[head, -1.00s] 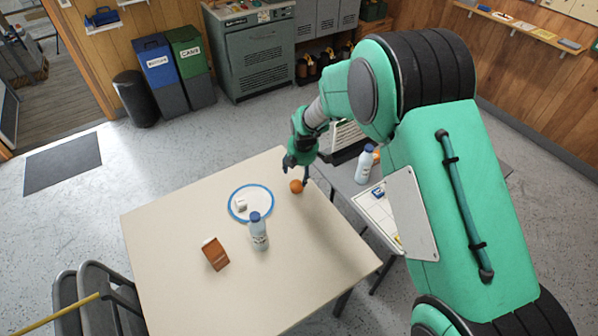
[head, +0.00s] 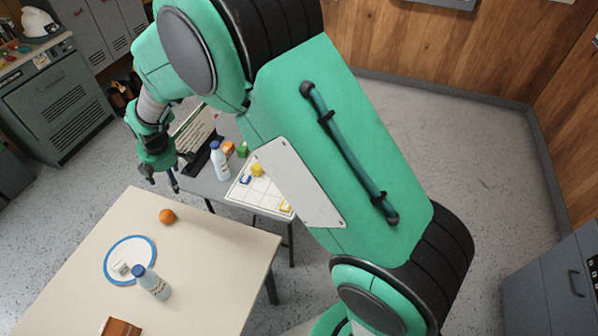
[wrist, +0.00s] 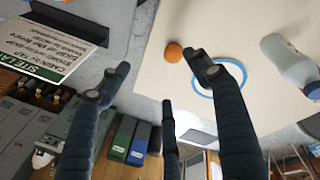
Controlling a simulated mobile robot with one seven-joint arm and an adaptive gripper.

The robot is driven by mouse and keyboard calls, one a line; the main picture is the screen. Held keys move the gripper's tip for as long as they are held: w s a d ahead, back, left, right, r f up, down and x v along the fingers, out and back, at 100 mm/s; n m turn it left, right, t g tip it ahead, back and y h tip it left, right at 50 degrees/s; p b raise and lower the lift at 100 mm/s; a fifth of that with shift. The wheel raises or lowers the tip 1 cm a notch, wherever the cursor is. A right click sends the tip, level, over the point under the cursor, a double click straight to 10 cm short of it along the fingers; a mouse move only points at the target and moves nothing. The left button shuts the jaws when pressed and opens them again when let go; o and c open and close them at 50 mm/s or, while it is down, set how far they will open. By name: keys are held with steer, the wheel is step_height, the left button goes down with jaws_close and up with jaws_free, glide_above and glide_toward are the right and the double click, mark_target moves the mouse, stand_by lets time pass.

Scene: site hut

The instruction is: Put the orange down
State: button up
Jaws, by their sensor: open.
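The orange (head: 167,216) rests on the cream table (head: 205,290), between the blue-rimmed plate (head: 108,266) and the table's far edge. My gripper (head: 163,186) is open and empty, raised beyond that far edge and apart from the orange. In the wrist view the orange (wrist: 173,52) lies on the table, beside the tip of one of my spread fingers in the picture, with nothing between the fingers (wrist: 150,85).
A brown carton (head: 120,327) is at the bottom edge. A grey side table (head: 205,186) bears another bottle (head: 219,160) and a gridded board (head: 260,192).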

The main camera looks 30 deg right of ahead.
steer(key=s+d+r+m+t, duration=0.1)
steer(key=s+d+r+m, duration=0.6)
steer(key=d+r, duration=0.4)
steer(key=s+d+r+m, duration=0.4)
steer(key=s+d+r, duration=0.5)
steer(key=r, duration=0.3)
steer(key=s+d+r+m, duration=0.1)
steer(key=s+d+m, duration=0.2)
steer(key=s, duration=0.4)
steer(key=s+d+r+m+t+h, duration=0.1)
steer(key=s+d+m, duration=0.3)
steer(key=s, duration=0.4)
steer(key=s+d+r+m, duration=0.2)
steer(key=s+d+m, duration=0.1)
steer(key=s, duration=0.4)
steer(key=shift+s+d+r+m+t+h, duration=0.3)
steer(key=shift+s+d+m+t, duration=0.1)
steer(key=shift+d, duration=0.4)
